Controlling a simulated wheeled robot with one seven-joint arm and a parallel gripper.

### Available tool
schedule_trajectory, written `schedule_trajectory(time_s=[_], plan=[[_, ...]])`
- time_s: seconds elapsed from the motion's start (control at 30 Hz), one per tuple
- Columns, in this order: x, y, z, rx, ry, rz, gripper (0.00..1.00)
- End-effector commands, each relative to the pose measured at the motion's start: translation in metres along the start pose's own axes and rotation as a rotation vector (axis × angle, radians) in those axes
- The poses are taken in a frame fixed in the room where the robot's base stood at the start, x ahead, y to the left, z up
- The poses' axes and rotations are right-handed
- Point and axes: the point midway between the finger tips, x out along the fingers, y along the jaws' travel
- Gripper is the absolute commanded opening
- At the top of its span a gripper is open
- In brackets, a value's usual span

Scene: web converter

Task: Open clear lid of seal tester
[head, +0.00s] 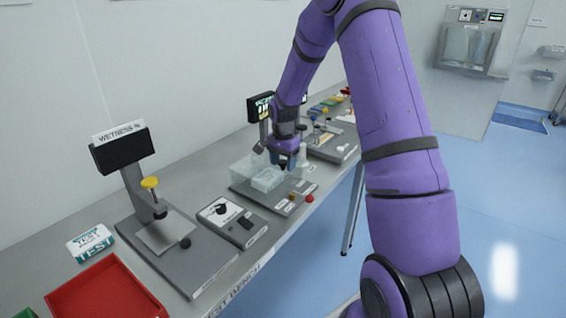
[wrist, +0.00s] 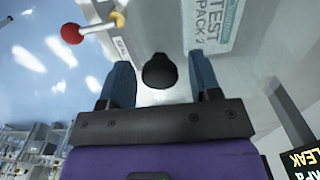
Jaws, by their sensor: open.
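The seal tester (head: 240,190) is a grey base plate on the bench with a clear box-like lid (head: 262,183) on it. My gripper (head: 283,168) is over the lid, pointing down. In the wrist view, my gripper (wrist: 160,80) is open, with one finger on each side of a round black knob (wrist: 158,72). A gap shows between the knob and each finger. A pack labelled TEST PACK (wrist: 212,35) shows beyond the knob. My gripper partly hides the lid in the head view, and I cannot tell whether it is fully down.
A red ball (head: 309,199) and a yellow-brown knob (head: 292,196) sit at the tester's front. A display (head: 260,107) stands behind it. The wetness tester (head: 165,235) and a small control box (head: 232,222) are to the left, another grey station (head: 335,150) to the right.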

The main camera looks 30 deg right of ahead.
Motion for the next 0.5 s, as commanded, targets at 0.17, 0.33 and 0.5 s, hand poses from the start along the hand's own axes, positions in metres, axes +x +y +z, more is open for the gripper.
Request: schedule_trajectory(time_s=[0.17, 0.33, 0.5], plan=[[0.0012, 0.0000, 0.0000, 0.000, 0.000, 0.000, 0.57], [0.0011, 0.0000, 0.0001, 0.000, 0.000, 0.000, 0.41], [0.0010, -0.0001, 0.0001, 0.000, 0.000, 0.000, 0.02]])
